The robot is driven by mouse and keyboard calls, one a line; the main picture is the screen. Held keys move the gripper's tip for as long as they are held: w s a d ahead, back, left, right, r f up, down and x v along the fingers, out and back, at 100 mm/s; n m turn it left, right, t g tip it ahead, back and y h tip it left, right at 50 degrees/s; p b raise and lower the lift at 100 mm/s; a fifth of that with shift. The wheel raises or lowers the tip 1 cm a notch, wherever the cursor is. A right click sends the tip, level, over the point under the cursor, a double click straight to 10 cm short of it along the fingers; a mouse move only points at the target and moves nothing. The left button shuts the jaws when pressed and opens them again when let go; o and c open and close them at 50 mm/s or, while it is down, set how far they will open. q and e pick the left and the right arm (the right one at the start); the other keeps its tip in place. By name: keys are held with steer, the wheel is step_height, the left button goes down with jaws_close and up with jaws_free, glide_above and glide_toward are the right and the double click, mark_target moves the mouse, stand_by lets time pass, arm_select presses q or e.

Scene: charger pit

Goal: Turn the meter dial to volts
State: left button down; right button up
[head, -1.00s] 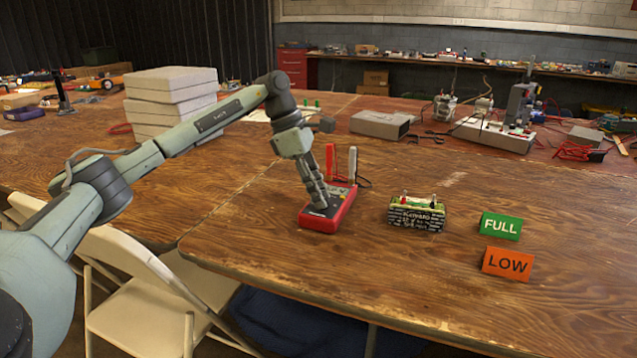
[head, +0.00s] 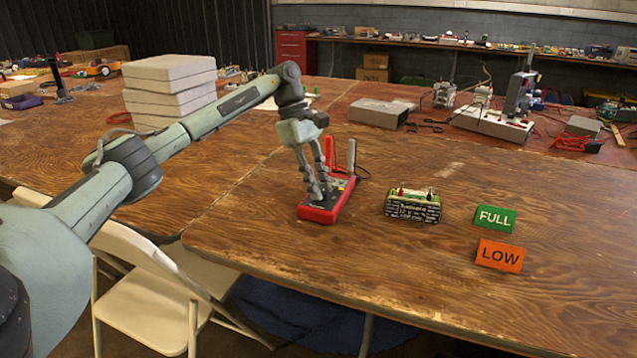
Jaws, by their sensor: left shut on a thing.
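The red meter (head: 318,214) lies on the wooden table (head: 290,270), left of the battery pack. My left gripper (head: 321,194) points down onto the meter's face, its fingers shut on the dial. The fingers cover the dial, so I cannot read its setting. A red probe (head: 329,152) and a grey probe (head: 351,156) stand upright at the meter's far end. My right gripper is not in view.
A battery pack (head: 412,206) stands right of the meter. A green FULL sign (head: 495,219) and an orange LOW sign (head: 500,256) stand further right. A grey box (head: 378,114) and stacked pale blocks (head: 170,84) are behind. The table front is clear.

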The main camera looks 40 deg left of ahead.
arm_select(q)
steer(key=c, duration=1.3)
jaws_free()
steer(key=shift+r, duration=0.15)
steer(key=v, duration=1.1)
steer(key=shift+a+r, duration=0.15)
steer(key=shift+r, duration=0.25)
steer(key=shift+s+f, duration=0.1)
